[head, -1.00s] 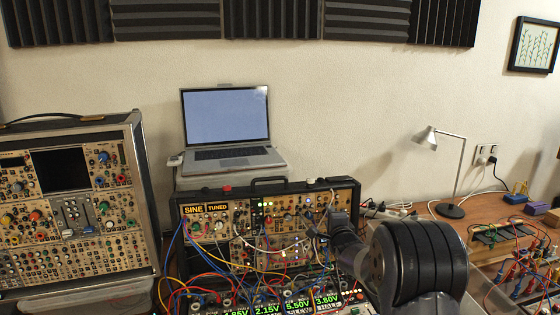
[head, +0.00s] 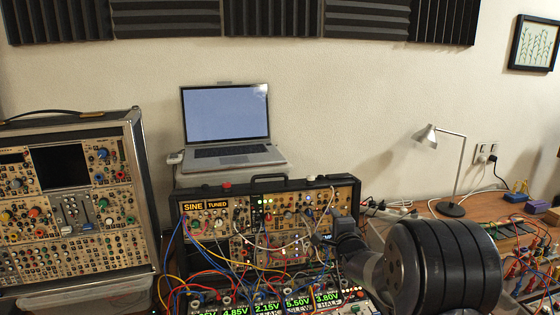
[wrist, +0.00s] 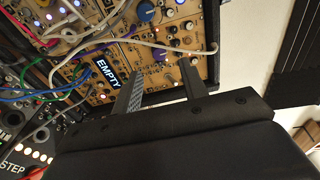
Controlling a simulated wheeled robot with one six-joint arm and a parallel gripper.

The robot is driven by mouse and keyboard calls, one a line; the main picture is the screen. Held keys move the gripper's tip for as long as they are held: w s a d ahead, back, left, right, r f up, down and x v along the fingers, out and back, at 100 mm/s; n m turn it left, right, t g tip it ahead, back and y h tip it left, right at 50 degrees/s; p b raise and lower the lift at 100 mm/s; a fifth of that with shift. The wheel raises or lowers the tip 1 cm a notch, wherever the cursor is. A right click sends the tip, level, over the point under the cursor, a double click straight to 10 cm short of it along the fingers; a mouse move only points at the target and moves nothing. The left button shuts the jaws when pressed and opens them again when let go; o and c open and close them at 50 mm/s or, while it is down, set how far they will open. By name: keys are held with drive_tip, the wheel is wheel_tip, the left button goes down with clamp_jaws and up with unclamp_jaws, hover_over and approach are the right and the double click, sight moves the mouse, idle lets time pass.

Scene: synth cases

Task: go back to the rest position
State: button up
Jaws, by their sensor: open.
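My gripper (wrist: 161,66) shows in the wrist view with its two dark fingers apart and nothing held between them. Behind the fingers is the tan panel of a synth case (wrist: 175,78), with knobs, patch cables and a small display reading EMPTY (wrist: 107,73). In the head view my arm comes in from the lower right, and its end is at the right part of the middle synth case (head: 262,195). The fingertips are too small to make out there, and my arm hides part of the case's right side.
A taller synth case (head: 70,215) stands on the left. A laptop (head: 228,125) sits behind the middle case. Many patch cables (head: 215,262) hang over numbered displays (head: 268,308) in front. A desk lamp (head: 440,150) stands on the wooden table (head: 485,208) at the right.

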sight(328, 212)
drive_tip(key=w, duration=0.3)
drive_tip(key=w+p, duration=0.1)
drive_tip(key=w, duration=0.1)
drive_tip(key=shift+w+a+f, duration=0.25)
drive_tip(key=shift+f, duration=0.05)
drive_tip(key=shift+w+f, duration=0.15)
drive_tip(key=shift+f, duration=0.05)
drive_tip(key=shift+r+n+b, duration=0.1)
drive_tip(key=shift+n+b, duration=0.5)
drive_tip(key=shift+n, duration=0.4)
drive_tip(key=n, duration=0.2)
drive_tip(key=shift+n+b, duration=0.3)
drive_tip(key=n, duration=0.5)
drive_tip(key=shift+t+y, duration=0.3)
drive_tip(key=shift+y, duration=0.1)
drive_tip(key=shift+n+y+p, duration=0.6)
drive_tip(key=shift+n+p, duration=0.45)
drive_tip(key=shift+n, duration=3.65)
